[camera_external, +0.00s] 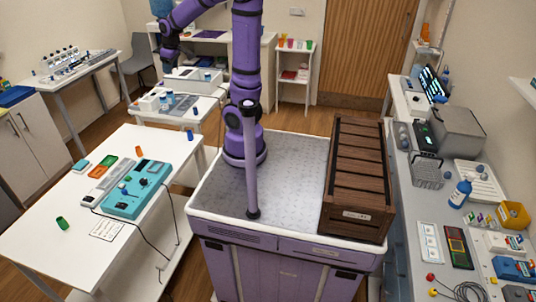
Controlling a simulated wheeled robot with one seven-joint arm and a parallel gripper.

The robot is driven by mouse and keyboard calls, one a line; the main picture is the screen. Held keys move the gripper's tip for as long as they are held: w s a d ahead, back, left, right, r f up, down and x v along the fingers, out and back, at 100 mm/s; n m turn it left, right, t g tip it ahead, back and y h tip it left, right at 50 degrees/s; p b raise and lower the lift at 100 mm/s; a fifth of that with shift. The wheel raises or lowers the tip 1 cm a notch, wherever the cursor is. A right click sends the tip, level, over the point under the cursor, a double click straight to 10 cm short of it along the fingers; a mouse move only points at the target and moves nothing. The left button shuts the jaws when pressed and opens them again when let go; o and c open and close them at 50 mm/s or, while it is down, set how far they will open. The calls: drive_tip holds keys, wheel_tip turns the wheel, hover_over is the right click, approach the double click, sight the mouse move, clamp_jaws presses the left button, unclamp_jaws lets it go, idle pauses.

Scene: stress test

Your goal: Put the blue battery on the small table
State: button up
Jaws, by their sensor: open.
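A small blue cylinder (189,135), which looks like the blue battery, stands near the far right corner of the large white table (45,255). The small white table (207,112) is beyond it, with white devices and small blue items on top. My purple arm rises from its base, bends left, and comes down at the small table's far side. My gripper (171,63) is at the arm's end there, well apart from the blue cylinder. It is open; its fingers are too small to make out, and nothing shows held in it.
A teal device (137,190) with cables, an orange cylinder (138,151) and a green cylinder (62,223) are on the large table. A brown wooden crate (358,195) stands on my base. A cluttered grey counter (405,215) runs along the right.

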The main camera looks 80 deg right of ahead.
drive_tip(key=s+a+r+t, duration=0.1)
drive_tip(key=s+a+r, duration=0.1)
drive_tip(key=s+a, duration=0.4)
drive_tip(key=s+a+r+m+t, duration=0.1)
drive_tip(key=s+a, duration=0.4)
drive_tip(key=s, duration=0.5)
drive_tip(key=shift+a+r+y, duration=0.3)
drive_tip(key=shift+a+r, duration=0.05)
drive_tip(key=shift+r, duration=0.4)
